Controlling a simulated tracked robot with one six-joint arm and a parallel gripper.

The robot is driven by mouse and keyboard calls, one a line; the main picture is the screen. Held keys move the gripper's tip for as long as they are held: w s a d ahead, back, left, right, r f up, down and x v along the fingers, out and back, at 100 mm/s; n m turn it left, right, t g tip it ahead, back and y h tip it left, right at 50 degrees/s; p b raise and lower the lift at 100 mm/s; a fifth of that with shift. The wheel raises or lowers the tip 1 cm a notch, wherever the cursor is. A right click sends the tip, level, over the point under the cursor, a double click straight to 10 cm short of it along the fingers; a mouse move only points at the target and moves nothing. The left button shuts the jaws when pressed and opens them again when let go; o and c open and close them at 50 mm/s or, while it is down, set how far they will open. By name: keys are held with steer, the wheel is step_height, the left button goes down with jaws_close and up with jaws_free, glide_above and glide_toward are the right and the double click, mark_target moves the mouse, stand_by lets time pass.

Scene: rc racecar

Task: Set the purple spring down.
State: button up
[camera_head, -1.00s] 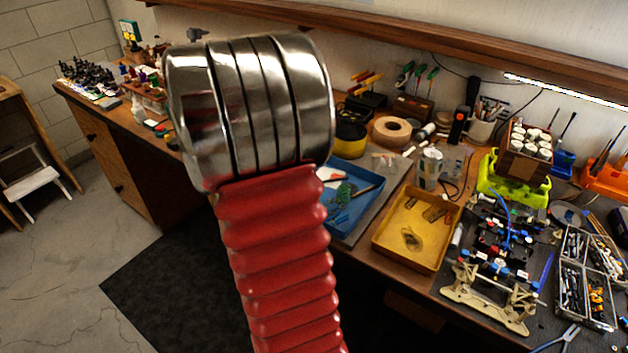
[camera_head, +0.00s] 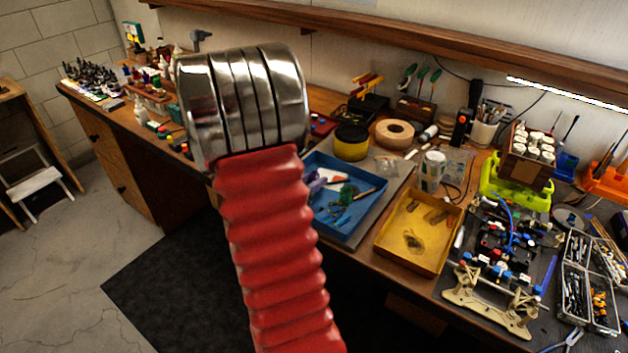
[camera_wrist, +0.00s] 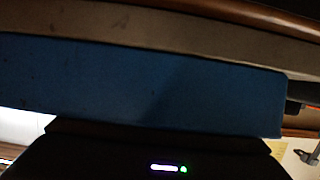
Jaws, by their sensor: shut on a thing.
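A purple thing (camera_head: 317,182), which looks like the purple spring, shows at the left end of the blue tray (camera_head: 366,218), close beside my arm. My arm hides part of it, and I cannot tell whether it touches the tray floor. In the wrist view the dark housing of my gripper (camera_wrist: 165,155) with a small light fills the bottom. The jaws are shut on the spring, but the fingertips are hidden. A blue wall (camera_wrist: 140,85), likely the tray's side, stands close in front of the wrist camera.
A yellow tray (camera_head: 447,255) lies right of the blue tray. A yellow-and-black tub (camera_head: 351,142), a tape roll (camera_head: 394,134) and a can (camera_head: 433,170) stand behind. A partly built car chassis (camera_head: 495,265) lies at the right. Small parts lie in the blue tray.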

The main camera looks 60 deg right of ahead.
steer(key=shift+f, duration=0.4)
steer(key=shift+s+a+f, duration=0.15)
steer(key=shift+f, duration=0.35)
steer(key=o, duration=1)
steer(key=shift+f, duration=0.1)
steer(key=shift+r, duration=0.6)
steer(key=v, duration=1.2)
steer(key=shift+r, duration=0.35)
